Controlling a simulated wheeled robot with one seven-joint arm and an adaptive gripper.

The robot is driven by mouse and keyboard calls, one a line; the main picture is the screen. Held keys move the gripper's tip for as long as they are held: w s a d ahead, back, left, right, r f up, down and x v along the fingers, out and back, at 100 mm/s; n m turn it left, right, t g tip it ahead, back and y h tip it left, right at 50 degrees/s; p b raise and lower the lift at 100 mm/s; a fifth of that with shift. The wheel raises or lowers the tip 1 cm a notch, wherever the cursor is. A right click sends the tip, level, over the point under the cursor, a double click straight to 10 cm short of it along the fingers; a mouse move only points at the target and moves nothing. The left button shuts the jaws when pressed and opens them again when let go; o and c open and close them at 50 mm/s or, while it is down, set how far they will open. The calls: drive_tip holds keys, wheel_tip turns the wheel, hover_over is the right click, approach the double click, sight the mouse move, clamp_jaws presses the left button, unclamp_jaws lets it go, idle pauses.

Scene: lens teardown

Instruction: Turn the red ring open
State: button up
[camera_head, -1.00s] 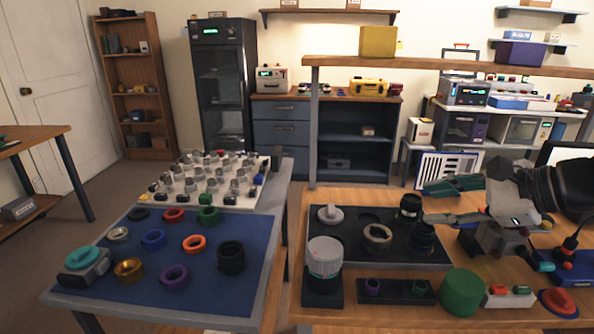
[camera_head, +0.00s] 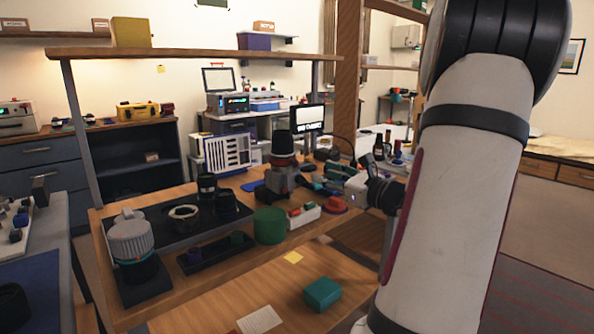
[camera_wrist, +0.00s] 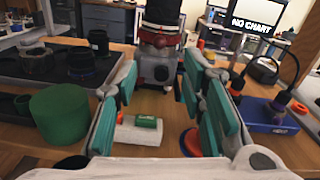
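The red ring (camera_wrist: 158,38) sits around a black lens barrel (camera_wrist: 162,12) on a grey mount (camera_wrist: 158,72), straight ahead in the wrist view. In the head view the red ring (camera_head: 283,160) shows as a thin band below the black barrel, on the grey mount (camera_head: 281,182). My gripper (camera_wrist: 158,72) has its teal-padded fingers spread wide, with nothing between them. The ring lies beyond the fingertips, apart from them. In the head view my gripper (camera_head: 330,178) is to the right of the mount, partly hidden by my arm.
A green cylinder (camera_head: 270,226), a white box with red and green buttons (camera_head: 303,215) and a red button (camera_head: 334,205) stand near the mount. A black tray with lens parts (camera_head: 165,227) lies left. A blue stand (camera_wrist: 268,117) is at right in the wrist view.

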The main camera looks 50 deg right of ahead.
sight(298, 165)
drive_tip(key=b+x, duration=0.2)
drive_tip(key=x, duration=0.9)
drive_tip(key=shift+w, duration=0.1)
clamp_jaws()
